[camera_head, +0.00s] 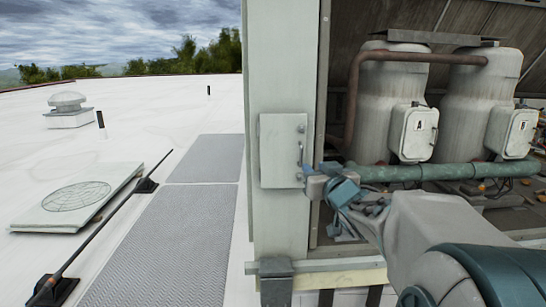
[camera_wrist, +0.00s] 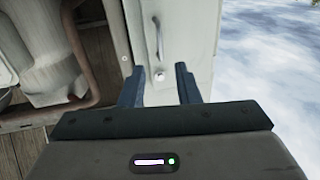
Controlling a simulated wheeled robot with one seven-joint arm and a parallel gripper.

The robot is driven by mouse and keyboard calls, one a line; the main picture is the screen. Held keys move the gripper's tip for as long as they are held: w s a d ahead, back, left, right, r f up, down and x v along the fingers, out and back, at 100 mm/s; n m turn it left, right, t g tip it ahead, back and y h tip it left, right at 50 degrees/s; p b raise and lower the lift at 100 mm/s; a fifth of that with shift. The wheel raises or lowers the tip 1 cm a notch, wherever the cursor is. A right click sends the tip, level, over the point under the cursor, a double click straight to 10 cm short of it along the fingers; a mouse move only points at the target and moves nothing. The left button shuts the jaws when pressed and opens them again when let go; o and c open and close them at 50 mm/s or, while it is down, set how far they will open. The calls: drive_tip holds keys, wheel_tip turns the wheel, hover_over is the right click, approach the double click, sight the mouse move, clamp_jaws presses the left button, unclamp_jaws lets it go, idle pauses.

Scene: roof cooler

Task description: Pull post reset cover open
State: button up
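The post reset cover (camera_head: 280,150) is a pale, flat box door on the upright post, and it looks closed. A slim vertical handle (camera_head: 300,153) is near its right edge. In the wrist view the pale panel (camera_wrist: 185,30) shows with its curved handle (camera_wrist: 157,38) and a small round knob (camera_wrist: 159,76). My gripper (camera_head: 308,170) is at the cover's lower right edge. In the wrist view its two dark fingers (camera_wrist: 158,82) are apart with nothing held between them. The knob shows in the gap, and the handle shows beyond the fingertips. Contact cannot be told.
Two grey tanks (camera_head: 391,95) with small white boxes (camera_head: 413,133) stand in the bay right of the post (camera_head: 280,80). A green pipe (camera_head: 430,172) runs low there. A rusty pipe (camera_wrist: 85,60) shows in the wrist view. Open white roof with grey walkway mats (camera_head: 180,240) is left.

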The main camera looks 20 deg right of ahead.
drive_tip(key=p, duration=0.2)
approach(284, 155)
drive_tip(key=w+d, duration=0.4)
drive_tip(key=shift+r, duration=0.5)
drive_tip(key=shift+w+d, duration=0.1)
drive_tip(key=shift+b, duration=0.3)
clamp_jaws()
